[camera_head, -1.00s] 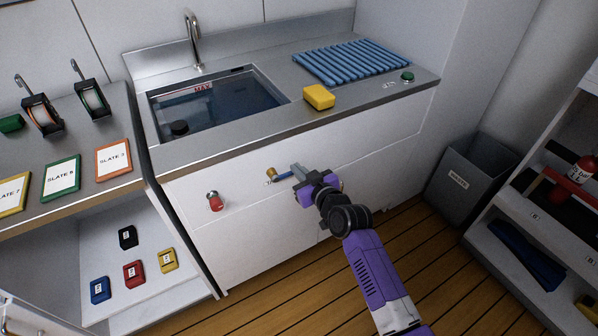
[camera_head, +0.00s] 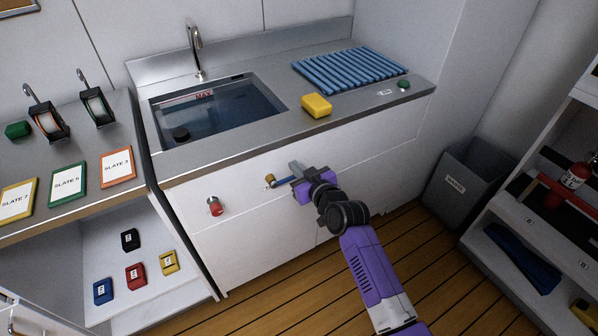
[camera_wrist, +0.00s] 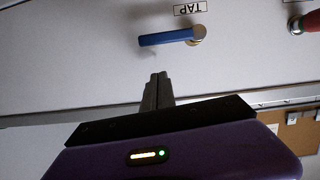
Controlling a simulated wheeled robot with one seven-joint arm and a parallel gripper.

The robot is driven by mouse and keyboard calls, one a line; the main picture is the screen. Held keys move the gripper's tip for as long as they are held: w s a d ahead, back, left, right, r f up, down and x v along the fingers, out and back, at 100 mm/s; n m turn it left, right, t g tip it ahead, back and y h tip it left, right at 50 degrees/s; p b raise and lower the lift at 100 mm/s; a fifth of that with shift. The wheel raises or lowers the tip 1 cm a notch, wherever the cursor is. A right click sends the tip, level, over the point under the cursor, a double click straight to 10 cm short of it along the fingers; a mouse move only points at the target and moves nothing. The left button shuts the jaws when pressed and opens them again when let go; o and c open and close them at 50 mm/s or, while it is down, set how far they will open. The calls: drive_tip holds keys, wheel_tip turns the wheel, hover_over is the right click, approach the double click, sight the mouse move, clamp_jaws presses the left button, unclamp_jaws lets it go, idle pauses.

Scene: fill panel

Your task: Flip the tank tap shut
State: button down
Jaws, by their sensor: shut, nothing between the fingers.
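The tank tap has a brass body (camera_head: 269,179) and a blue lever (camera_head: 284,182) on the white front panel below the sink. In the wrist view the blue lever (camera_wrist: 166,38) sticks out sideways from the brass hub (camera_wrist: 198,36), beside a label reading TAP. My gripper (camera_head: 295,168) is at the lever's free end in the head view, its fingers shut and empty. In the wrist view the fingertips (camera_wrist: 158,76) sit short of the lever with a visible gap. Whether they touch it cannot be told from the head view.
A red knob (camera_head: 215,206) is on the panel left of the tap. The sink (camera_head: 279,112) holds water, with a MAX mark. A yellow sponge-like block (camera_head: 317,105) lies on the counter above my gripper. A grey waste bin (camera_head: 456,184) stands right; the floor before the panel is clear.

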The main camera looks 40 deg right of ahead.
drive_tip(key=v, duration=1)
drive_tip(key=shift+r+b, duration=0.15)
drive_tip(key=shift+b, duration=0.15)
drive_tip(key=s+a+r+y+p, duration=0.1)
drive_tip(key=s+a+r, duration=0.2)
drive_tip(key=s+a, duration=0.4)
drive_tip(key=s+a+r+n+y, duration=0.1)
drive_tip(key=s+a+r+y, duration=0.1)
drive_tip(key=s+a, duration=0.5)
drive_tip(key=s+a+r+n+y+p, duration=0.1)
drive_tip(key=s+a+r, duration=0.3)
drive_tip(key=s, duration=1.3)
drive_tip(key=a, duration=0.3)
drive_tip(key=shift+r+p, duration=0.2)
drive_tip(key=shift+p, duration=0.15)
